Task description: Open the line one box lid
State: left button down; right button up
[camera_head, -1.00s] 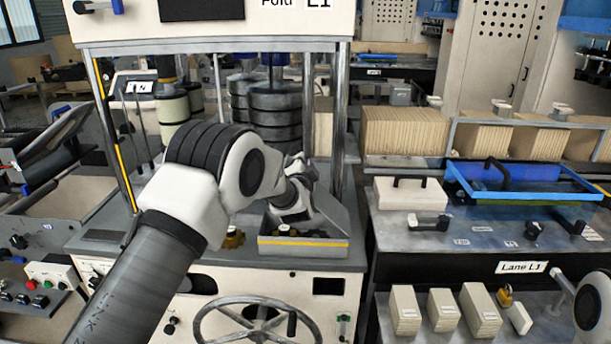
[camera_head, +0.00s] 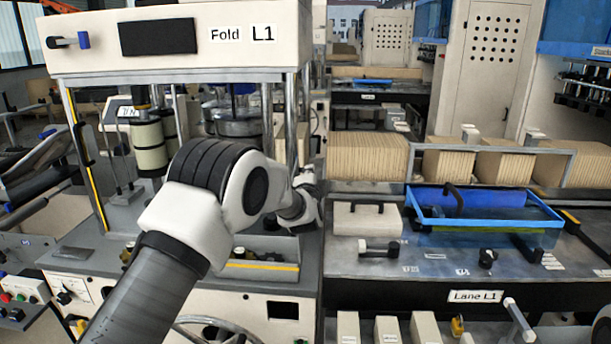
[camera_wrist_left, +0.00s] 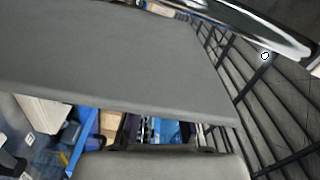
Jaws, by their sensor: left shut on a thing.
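The line one box (camera_head: 262,271) is the grey box with a yellow stripe on the front deck of the Fold L1 machine. Its top is open at the visible part, and small brownish parts show inside. My left gripper (camera_head: 306,193) is above the box's right end, partly hidden behind my own wrist. In the left wrist view a broad flat grey panel (camera_wrist_left: 110,55), apparently the lid, fills the upper left, its edge at my left gripper (camera_wrist_left: 165,147). The gripper is shut on it. The lid is not clear in the head view. My right gripper is out of view.
The Fold L1 machine's header (camera_head: 180,40) and posts stand over and behind my left arm. To the right are a beige block with a handle (camera_head: 367,219), a blue tray (camera_head: 425,222) and a row of cardboard stacks (camera_head: 367,155). A handwheel (camera_head: 215,325) is below the box.

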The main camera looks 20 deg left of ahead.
pick_arm(q)
jog(key=shift+w+d+r, duration=0.1)
jog(key=shift+d+r, duration=0.05)
jog(key=c, duration=1.2)
grip_release()
jog(key=shift+w+f, duration=0.1)
jog(key=shift+f, duration=0.1)
jog(key=v, duration=1.2)
